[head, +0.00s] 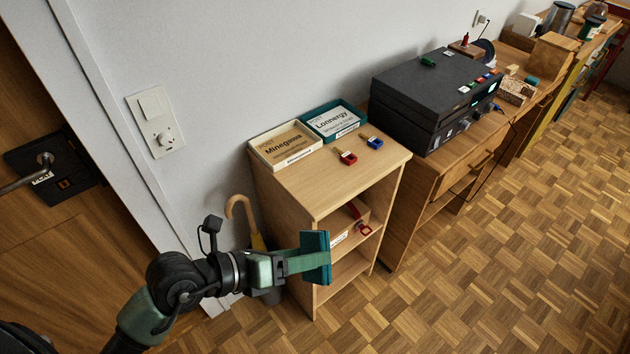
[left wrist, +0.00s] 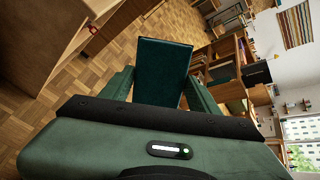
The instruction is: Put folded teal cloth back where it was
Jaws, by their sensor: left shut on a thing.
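The folded teal cloth (head: 318,258) is a flat, dark teal block. My left gripper (head: 308,262) is shut on it and holds it in the air in front of the left side of the small wooden shelf unit (head: 287,210). In the left wrist view the cloth (left wrist: 162,72) stands between the two fingers of the left gripper (left wrist: 160,90). The cloth covers part of the shelf's front edge in the head view. My right gripper is in neither view.
On the shelf unit's top are a cream tray (head: 300,159), a teal tray (head: 345,132) and red and blue padlocks (head: 348,158). An umbrella (head: 257,243) stands at its left. A dark device (head: 420,90) sits on the wooden desk. Parquet floor is clear at right.

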